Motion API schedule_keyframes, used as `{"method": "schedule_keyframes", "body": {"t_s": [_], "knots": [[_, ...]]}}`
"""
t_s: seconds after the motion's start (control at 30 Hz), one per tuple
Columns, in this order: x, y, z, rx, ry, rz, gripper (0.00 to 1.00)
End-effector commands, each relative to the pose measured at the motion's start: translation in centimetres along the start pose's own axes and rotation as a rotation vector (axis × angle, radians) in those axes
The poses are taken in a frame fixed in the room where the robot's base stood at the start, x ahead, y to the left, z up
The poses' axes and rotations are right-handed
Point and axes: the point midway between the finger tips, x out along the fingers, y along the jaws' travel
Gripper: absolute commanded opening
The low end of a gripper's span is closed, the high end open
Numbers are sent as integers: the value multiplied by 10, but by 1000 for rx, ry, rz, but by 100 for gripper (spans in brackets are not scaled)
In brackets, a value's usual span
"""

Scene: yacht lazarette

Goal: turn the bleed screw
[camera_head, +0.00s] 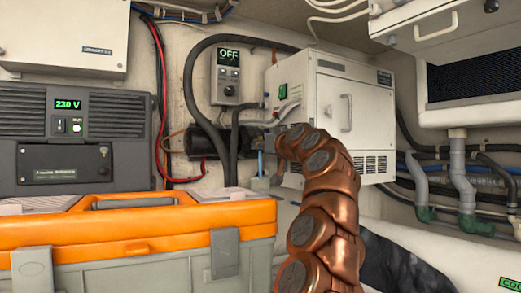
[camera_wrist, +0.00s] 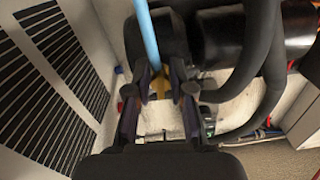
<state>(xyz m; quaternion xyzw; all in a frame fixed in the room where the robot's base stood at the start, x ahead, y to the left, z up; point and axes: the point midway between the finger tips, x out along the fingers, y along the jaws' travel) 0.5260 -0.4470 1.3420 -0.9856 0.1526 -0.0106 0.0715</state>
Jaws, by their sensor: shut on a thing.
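My gripper (camera_wrist: 162,82) is in the wrist view, its two dark fingers on either side of a small brass-yellow piece (camera_wrist: 159,86), which looks like the bleed screw. The fingers are closed in on it, and they hide part of it. A light blue tube (camera_wrist: 147,36) comes down from the top of the picture to the same spot. In the head view the tube (camera_head: 261,165) shows left of the arm's far end.
Thick black hoses (camera_wrist: 262,70) curve close on the right of the gripper. A louvred panel (camera_wrist: 62,60) stands at its left. An orange-lidded grey case (camera_head: 140,225) fills the lower left. A wall controller (camera_head: 228,78) reads OFF. Pipes (camera_head: 465,175) run along the right.

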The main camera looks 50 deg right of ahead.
Motion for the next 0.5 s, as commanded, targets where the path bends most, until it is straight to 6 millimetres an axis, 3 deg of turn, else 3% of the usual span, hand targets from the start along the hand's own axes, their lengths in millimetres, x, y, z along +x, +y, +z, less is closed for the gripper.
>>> {"method": "schedule_keyframes", "body": {"t_s": [0.5], "knots": [[1, 1, 0, -144, -1, -2, 0]]}}
